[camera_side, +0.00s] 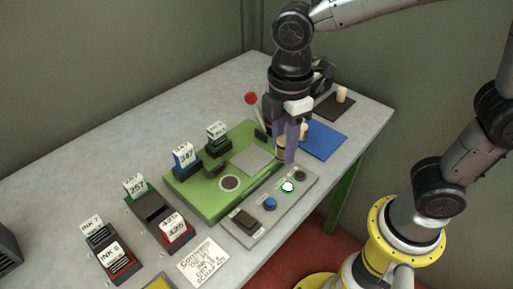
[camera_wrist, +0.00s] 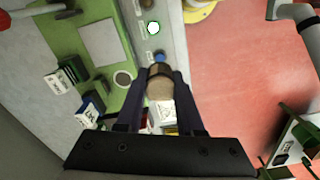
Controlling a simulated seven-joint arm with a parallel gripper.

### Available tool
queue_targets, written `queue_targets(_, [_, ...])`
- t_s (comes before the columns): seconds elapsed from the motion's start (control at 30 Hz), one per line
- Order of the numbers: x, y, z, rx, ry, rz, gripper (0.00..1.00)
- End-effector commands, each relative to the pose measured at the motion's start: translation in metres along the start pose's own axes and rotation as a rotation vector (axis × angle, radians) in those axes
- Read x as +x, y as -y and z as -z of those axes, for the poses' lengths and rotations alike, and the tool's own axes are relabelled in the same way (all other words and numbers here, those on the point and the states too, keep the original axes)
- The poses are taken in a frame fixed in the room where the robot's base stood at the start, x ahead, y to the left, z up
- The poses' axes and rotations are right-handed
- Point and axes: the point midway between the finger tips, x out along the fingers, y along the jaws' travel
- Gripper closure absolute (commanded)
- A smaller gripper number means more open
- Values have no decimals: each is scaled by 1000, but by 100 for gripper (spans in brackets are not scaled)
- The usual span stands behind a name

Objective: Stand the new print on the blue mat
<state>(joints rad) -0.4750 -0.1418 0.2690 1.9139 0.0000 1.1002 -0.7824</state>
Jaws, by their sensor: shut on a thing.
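My gripper (camera_side: 286,156) hangs above the far right end of the grey button panel, beside the green board. It is shut on a tan cork stopper (camera_wrist: 160,89), seen between the fingers in the wrist view (camera_wrist: 160,78). In the side view the fingers mostly hide it. I cannot make out any print on it. The blue mat (camera_side: 328,142) lies flat on the table just right of and behind my gripper. Another tan stopper (camera_side: 304,131) shows partly behind the fingers near the mat's left edge; I cannot tell whether it touches the mat.
A pale stopper (camera_side: 342,94) stands on a dark mat (camera_side: 332,108) at the back right. The button panel (camera_side: 255,220) has one lit button (camera_side: 288,187). Ink and numbered cards stand left.

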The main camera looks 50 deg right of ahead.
Motion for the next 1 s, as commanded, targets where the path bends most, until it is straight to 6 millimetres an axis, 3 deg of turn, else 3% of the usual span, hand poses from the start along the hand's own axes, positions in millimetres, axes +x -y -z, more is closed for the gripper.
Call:
queue_targets(0.17, [-8, 12, -12, -6, -2, -2, 100])
queue_targets(0.27, [-2, 20, -22, -14, 11, 11, 100])
queue_targets(0.6, [14, 14, -112, 267, 18, 26, 100])
queue_targets(0.8, [21, 21, -164, 479, 14, 25, 100])
queue_targets(1.0, [24, 32, -201, 663, 7, 17, 100])
